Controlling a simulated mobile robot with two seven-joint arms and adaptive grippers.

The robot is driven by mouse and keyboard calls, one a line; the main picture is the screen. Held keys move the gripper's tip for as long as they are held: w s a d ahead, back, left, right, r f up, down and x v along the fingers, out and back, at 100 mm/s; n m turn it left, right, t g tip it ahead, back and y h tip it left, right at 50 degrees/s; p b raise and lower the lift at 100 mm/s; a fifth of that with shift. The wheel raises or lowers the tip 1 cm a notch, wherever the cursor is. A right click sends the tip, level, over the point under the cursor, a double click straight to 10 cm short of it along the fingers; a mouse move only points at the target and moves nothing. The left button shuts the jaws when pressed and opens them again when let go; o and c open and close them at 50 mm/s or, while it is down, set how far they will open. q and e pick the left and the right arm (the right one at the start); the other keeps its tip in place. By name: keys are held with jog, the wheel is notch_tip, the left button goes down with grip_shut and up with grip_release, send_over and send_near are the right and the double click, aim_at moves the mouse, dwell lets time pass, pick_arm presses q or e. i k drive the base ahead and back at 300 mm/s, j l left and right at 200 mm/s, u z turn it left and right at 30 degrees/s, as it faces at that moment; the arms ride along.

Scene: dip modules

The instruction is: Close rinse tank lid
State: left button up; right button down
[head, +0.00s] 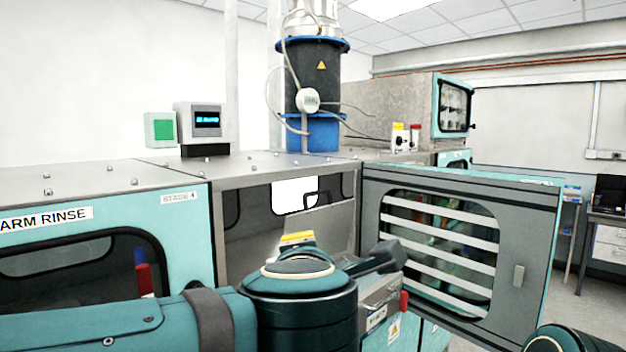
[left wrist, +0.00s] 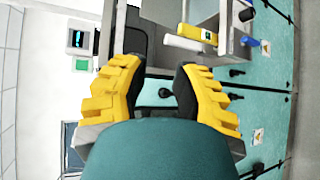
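The bay marked Stage 4 stands open in the head view; its grey door (head: 440,250) with a barred window is swung out to the right. A slanted grey panel (head: 325,222) shows inside the bay; I cannot tell whether it is the rinse tank lid. My left arm crosses the front of the bay and hides its lower part. In the left wrist view my left gripper (left wrist: 155,78) has its yellow fingers with dark pads spread apart and nothing visibly held. A dark round knob (left wrist: 164,92) shows between them; its distance is unclear. My right gripper is not in view.
A closed teal front labelled "ARM RINSE" (head: 45,218) is at left. A dark drum (head: 313,85) on a blue base and a small display (head: 206,121) stand on top. A yellow-labelled block (left wrist: 192,30) shows beyond the left gripper. Floor is free at far right.

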aim_at(331, 224)
jog(key=i, duration=1.25)
